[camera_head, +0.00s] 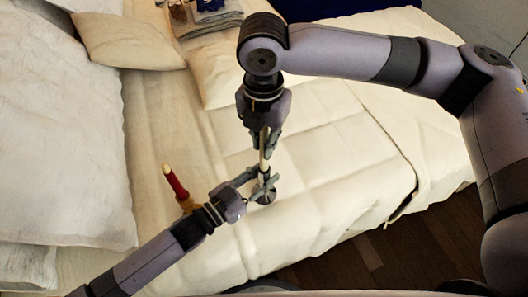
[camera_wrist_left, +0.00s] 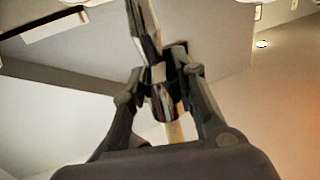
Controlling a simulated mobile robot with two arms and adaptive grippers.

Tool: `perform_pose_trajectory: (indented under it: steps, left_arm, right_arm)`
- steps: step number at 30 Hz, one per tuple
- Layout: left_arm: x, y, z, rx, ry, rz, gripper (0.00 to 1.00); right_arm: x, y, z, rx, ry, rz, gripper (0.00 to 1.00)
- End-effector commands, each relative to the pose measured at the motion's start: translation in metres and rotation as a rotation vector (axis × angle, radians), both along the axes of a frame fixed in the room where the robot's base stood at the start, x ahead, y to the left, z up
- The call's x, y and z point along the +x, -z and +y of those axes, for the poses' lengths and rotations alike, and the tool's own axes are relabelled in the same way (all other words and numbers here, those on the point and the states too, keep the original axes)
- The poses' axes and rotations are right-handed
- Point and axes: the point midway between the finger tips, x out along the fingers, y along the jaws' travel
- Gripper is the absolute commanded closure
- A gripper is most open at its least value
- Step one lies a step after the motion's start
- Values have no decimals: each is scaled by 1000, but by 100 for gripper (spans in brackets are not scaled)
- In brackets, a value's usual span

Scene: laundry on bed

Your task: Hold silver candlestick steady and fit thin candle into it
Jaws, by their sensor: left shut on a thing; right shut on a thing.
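The silver candlestick (camera_head: 264,196) stands upright at the bed's front part, with its dark round base showing. My left gripper (camera_head: 258,182) is shut on its stem from the left. In the left wrist view, the shiny cup (camera_wrist_left: 168,102) sits between the fingers of my left gripper (camera_wrist_left: 162,78). My right gripper (camera_head: 267,143) comes from above and is shut on the thin cream candle (camera_head: 263,160). The candle points down at the candlestick's top. In the left wrist view, the candle (camera_wrist_left: 174,131) lines up with the cup; how deep it sits cannot be told.
Pillows (camera_head: 125,38) lie at the left and back, and folded cloths (camera_head: 208,22) at the back. The quilt (camera_head: 335,140) on the right is clear.

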Motion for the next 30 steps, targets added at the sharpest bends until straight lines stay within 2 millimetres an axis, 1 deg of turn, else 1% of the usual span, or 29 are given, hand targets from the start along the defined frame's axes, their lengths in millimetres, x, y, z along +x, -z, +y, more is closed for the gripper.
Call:
perform_pose_trajectory:
  steps: [5,10,12,21,22,30]
  left_arm:
    - [0,0,0,1,0,-1,100]
    - [0,0,0,1,0,-1,100]
    - [0,0,0,1,0,-1,100]
    - [0,0,0,1,0,-1,100]
    - [0,0,0,1,0,-1,100]
    - [0,0,0,1,0,-1,100]
  right_arm:
    - [0,14,0,0,1,0,100]
    - [0,38,-1,-1,1,0,100]
    - [0,41,0,0,1,-1,100]
    - [0,44,0,1,2,0,100]
    - [0,44,0,0,2,-1,85]
    - [0,44,0,0,2,-1,67]
